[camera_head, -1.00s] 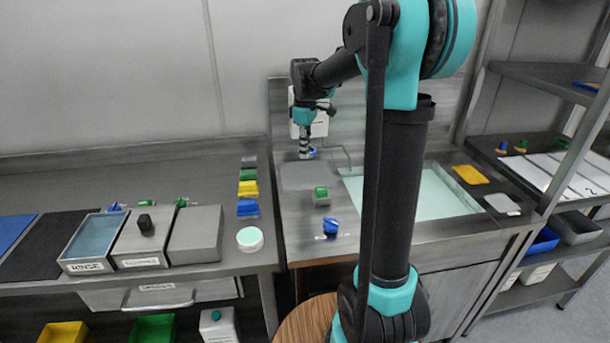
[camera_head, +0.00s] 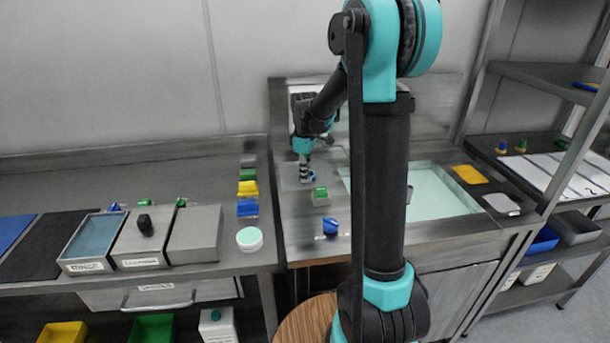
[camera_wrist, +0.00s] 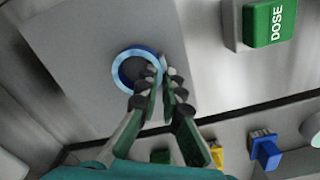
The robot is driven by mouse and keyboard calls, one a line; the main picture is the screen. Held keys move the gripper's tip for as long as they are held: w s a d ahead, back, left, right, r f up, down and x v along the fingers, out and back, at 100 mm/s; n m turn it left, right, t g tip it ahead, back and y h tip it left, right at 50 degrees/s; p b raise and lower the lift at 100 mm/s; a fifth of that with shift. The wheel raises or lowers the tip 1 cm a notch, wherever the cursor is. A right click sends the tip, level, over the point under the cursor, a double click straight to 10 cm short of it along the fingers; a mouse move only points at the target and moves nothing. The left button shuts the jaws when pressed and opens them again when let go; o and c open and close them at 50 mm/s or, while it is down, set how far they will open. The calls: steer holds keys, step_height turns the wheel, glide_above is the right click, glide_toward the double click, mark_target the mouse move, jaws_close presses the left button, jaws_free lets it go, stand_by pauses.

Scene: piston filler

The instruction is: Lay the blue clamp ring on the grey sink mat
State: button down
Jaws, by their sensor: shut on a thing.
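The blue clamp ring (camera_wrist: 120,76) is held by its edge between the fingertips of my gripper (camera_wrist: 158,78). In the wrist view it lies flat-looking over the grey sink mat (camera_wrist: 85,35); I cannot tell whether it touches the mat. In the head view my gripper (camera_head: 305,180) points down over the mat (camera_head: 288,171), and a bit of the blue ring (camera_head: 312,175) shows beside its tips.
A green block marked DOSE (camera_wrist: 270,22) stands on a grey base close to the mat, also in the head view (camera_head: 320,192). A blue knob (camera_head: 330,227) stands nearer the front. The sink basin (camera_head: 440,195) is to the right.

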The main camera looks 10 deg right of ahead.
steer(key=shift+f, duration=0.15)
steer(key=c, duration=1.7)
jaws_free()
step_height(320, 180, up, 12)
steer(key=shift+r, duration=0.2)
steer(key=shift+s, duration=0.1)
